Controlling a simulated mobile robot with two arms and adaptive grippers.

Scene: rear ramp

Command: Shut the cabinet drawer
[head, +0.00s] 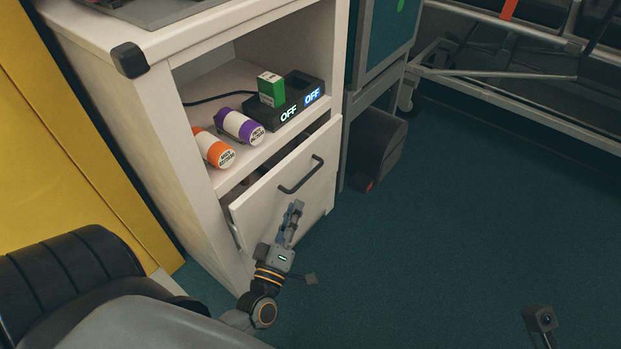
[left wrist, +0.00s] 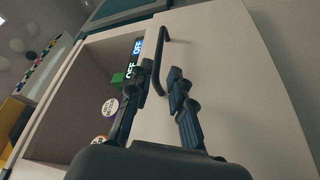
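The white cabinet (head: 150,120) has a drawer (head: 262,207) below its open shelf. The drawer is partly out, tilted in the picture, with a dark gap above its front. A black bar handle (head: 301,175) is on the drawer front. My left gripper (head: 296,207) is in front of the drawer, just below the handle, and looks empty. In the left wrist view its two fingers (left wrist: 160,76) are apart, with the handle (left wrist: 162,50) beyond and between them. I cannot tell whether they touch the drawer front (left wrist: 225,70). My right gripper's fingers are out of view.
The shelf holds an orange-labelled bottle (head: 212,148), a purple-labelled bottle (head: 239,126), a green box (head: 271,89) and a black device (head: 298,100) reading OFF. A black bag (head: 375,150) stands right of the cabinet. The teal floor (head: 450,230) is clear at right.

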